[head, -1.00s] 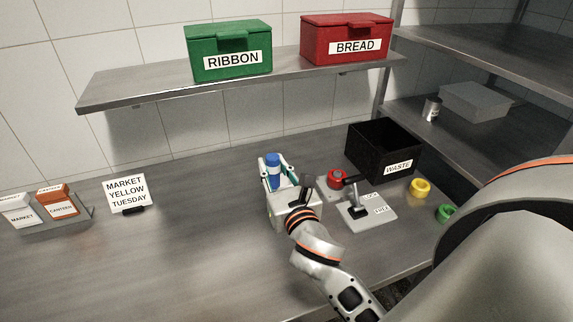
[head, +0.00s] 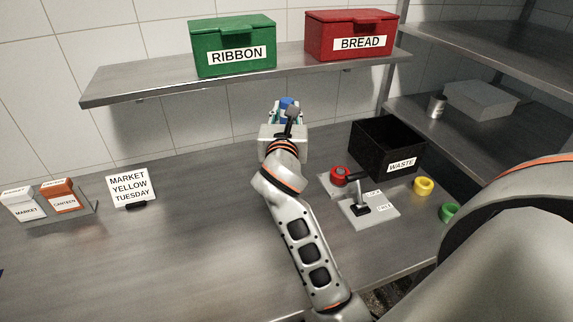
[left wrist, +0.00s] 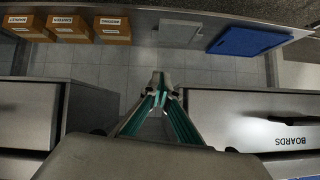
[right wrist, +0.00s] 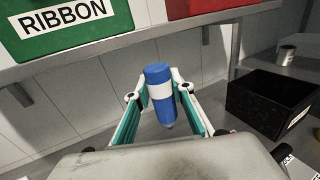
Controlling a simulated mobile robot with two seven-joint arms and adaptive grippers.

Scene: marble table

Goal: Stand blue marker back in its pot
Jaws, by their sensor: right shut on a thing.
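The blue marker (right wrist: 160,98) is a thick blue cylinder with a white band and a narrow tip at its lower end. In the right wrist view it stands nearly upright between the fingers of my right gripper (right wrist: 163,100), which is shut on it. In the head view the marker's blue top (head: 287,103) shows just beyond the right gripper (head: 286,112), in front of the back wall; the hand hides the rest. I cannot make out a pot in any view. My left gripper (left wrist: 160,82) shows only in the left wrist view, its fingertips together and empty, above floor and drawers.
A shelf (head: 150,86) with a green RIBBON box (head: 232,45) and a red BREAD box (head: 350,35) runs above the counter. A black WASTE bin (head: 385,145) and a lever panel (head: 370,212) stand right. The counter's left middle is clear.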

